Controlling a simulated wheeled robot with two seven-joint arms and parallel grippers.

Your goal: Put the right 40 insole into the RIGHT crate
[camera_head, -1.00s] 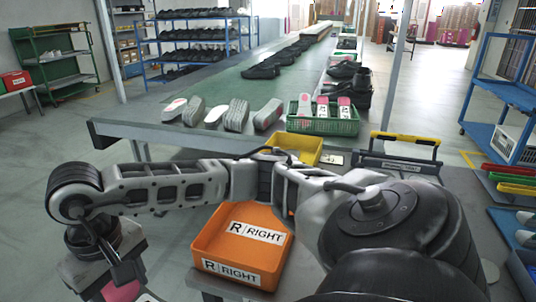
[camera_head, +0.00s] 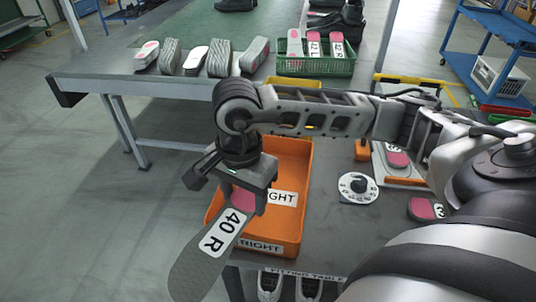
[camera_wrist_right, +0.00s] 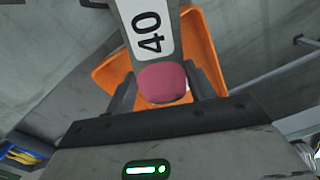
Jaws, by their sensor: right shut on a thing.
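The right 40 insole (camera_head: 212,246) is grey with a pink heel and a white label reading "40 R". My right gripper (camera_head: 245,196) is shut on its pink heel end. The insole hangs tilted, at the left front of the orange RIGHT crate (camera_head: 292,160), covering part of it in the head view. In the right wrist view the insole (camera_wrist_right: 163,82) sits between the fingers (camera_wrist_right: 165,90), with the orange crate (camera_wrist_right: 112,72) behind it. The crate stands on the fitting table, its floor partly hidden by my gripper. My left gripper is not in view.
A green basket (camera_head: 318,66) with several labelled insoles and a row of grey insoles (camera_head: 220,58) are on the green-topped bench behind. A white round dial (camera_head: 358,188) and more pink-heeled insoles (camera_head: 397,159) lie right of the crate. The floor at left is clear.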

